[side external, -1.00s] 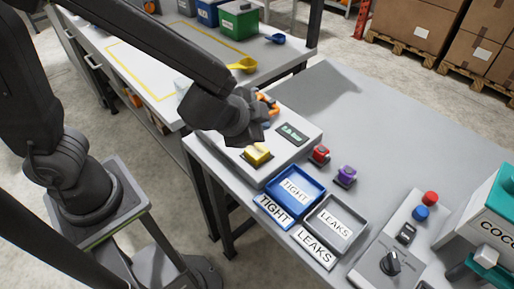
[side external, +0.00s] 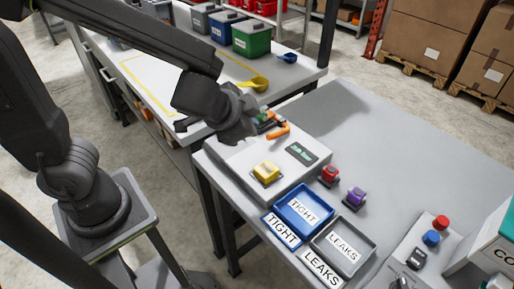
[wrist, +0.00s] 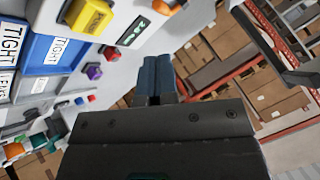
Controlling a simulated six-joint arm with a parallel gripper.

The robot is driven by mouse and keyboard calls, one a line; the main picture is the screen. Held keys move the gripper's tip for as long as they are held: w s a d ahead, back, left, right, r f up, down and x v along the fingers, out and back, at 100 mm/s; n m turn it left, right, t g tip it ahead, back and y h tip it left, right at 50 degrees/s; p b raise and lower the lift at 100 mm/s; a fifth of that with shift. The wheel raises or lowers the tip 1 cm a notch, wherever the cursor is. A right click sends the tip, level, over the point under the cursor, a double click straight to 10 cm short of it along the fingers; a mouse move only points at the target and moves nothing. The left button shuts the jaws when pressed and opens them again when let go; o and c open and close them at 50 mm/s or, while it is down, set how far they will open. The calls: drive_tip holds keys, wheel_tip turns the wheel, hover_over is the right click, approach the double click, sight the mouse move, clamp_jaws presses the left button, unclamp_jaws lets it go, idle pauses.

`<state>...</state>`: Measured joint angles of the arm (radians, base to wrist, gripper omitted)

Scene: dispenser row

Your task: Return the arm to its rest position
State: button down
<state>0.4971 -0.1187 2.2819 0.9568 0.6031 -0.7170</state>
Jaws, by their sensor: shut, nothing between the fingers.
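My gripper (side external: 240,122) is in the side view, with my dark arm reaching in from the upper left. It hangs beside and above the far left end of the grey tester box, and its fingers are hard to make out there. In the wrist view my gripper (wrist: 158,58) shows two blue-grey fingers pressed together with nothing between them. The tester box (side external: 235,160) has a yellow block or button (side external: 266,172), a small green-lit display (side external: 301,153) and an orange part (side external: 278,132) on top. My wrist partly hides its far end.
A blue TIGHT tray (side external: 278,216) and a grey LEAKS tray (side external: 371,238) sit on the table. Red (side external: 329,175) and purple (side external: 354,197) pieces stand near the box.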

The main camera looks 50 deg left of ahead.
drive_tip(key=s+a+r+n+g+h, duration=0.1)
drive_tip(key=s+a+r+n, duration=0.1)
drive_tip(key=s, duration=0.4)
drive_tip(key=s+a+r+n+g+h, duration=0.1)
drive_tip(key=s+a+r+n, duration=0.2)
drive_tip(key=s+a+r, duration=0.1)
drive_tip(key=shift+s+a+r+n+g, duration=0.3)
drive_tip(key=shift+s+g, duration=0.1)
drive_tip(key=shift+s, duration=0.45)
